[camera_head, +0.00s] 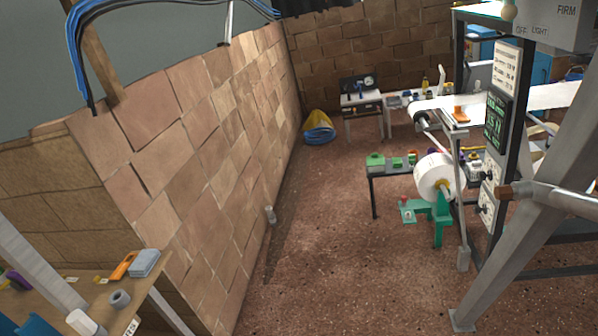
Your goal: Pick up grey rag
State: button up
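A folded grey cloth-like stack (145,262), which looks like the grey rag, lies near the far edge of the wooden bench (150,302) at the lower left. It is small in the picture, so its material is hard to tell. An orange-handled item (123,265) lies just left of it. A grey ring or roll (120,299) sits nearer, below it. I see no gripper fingers in this view.
A brick wall (200,130) rises behind the bench. A slanted grey beam (38,262) crosses the bench's left part. A machine with a white roll (440,177) and grey frame legs (520,180) fills the right. The brown floor (330,240) between is mostly clear.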

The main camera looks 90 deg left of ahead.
aim_at(141, 267)
jog(key=k+j+u, duration=0.1)
jog(key=u, duration=3.25)
jog(key=z, duration=1.75)
jog(key=u, duration=1.75)
jog(key=i+l+u, duration=0.35)
jog(key=i, duration=0.25)
